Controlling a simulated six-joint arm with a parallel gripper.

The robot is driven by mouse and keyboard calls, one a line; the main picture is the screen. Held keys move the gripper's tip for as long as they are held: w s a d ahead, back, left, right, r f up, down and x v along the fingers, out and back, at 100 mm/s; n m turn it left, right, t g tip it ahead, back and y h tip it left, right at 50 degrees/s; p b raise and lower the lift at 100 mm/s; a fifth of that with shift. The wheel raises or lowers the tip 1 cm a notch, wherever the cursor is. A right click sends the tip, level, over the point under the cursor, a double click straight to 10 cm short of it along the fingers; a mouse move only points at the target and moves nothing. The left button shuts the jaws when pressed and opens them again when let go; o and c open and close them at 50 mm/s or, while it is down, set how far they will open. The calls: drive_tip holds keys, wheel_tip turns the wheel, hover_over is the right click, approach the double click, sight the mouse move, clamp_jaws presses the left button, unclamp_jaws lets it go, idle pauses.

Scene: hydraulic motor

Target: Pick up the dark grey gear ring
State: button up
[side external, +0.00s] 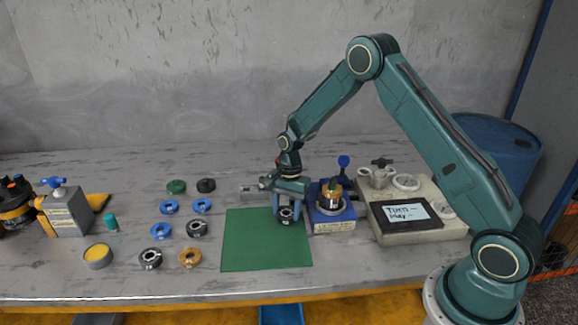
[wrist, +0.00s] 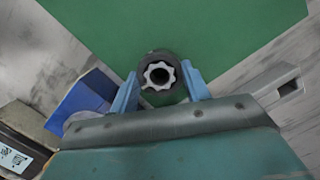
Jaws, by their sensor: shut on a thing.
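The dark grey gear ring (side external: 286,219) is between the two blue fingers of my gripper (side external: 287,213), over the right part of the green mat (side external: 250,248). In the wrist view the gear ring (wrist: 160,97) is dark, with a pale toothed inner opening facing the camera. A finger of my gripper (wrist: 161,82) touches it on each side, so the gripper is shut on it. I cannot tell whether the ring is touching the mat or slightly above it.
Blue rings (side external: 170,207), dark rings (side external: 151,259), a green ring (side external: 176,187) and an orange ring (side external: 190,257) lie left of the mat. A blue fixture (side external: 333,224) with a brass-coloured part (side external: 331,194) stands close right of my gripper. A grey fixture (side external: 415,230) with a screen stands beyond it. The front of the mat is clear.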

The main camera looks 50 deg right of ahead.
wheel_tip(320, 180, up, 20)
idle(0.6)
drive_tip(key=shift+r, duration=0.4)
idle(0.6)
drive_tip(key=shift+r, duration=0.3)
idle(0.4)
drive_tip(key=shift+s+d+f+m+t+h, duration=0.5)
drive_tip(key=shift+s+d+m, duration=1)
drive_tip(key=shift+m, duration=1.75)
drive_tip(key=shift+s+d+f+m+t+y, duration=0.2)
drive_tip(key=shift+s+d+f+m, duration=0.95)
drive_tip(key=shift+m, duration=2.05)
drive_tip(key=shift+s+d+f+m+t+h, duration=0.35)
drive_tip(key=shift+s+d+m, duration=1.5)
drive_tip(key=shift+m, duration=1.4)
drive_tip(key=shift+s+a+f, duration=0.1)
drive_tip(key=shift+a, duration=0.05)
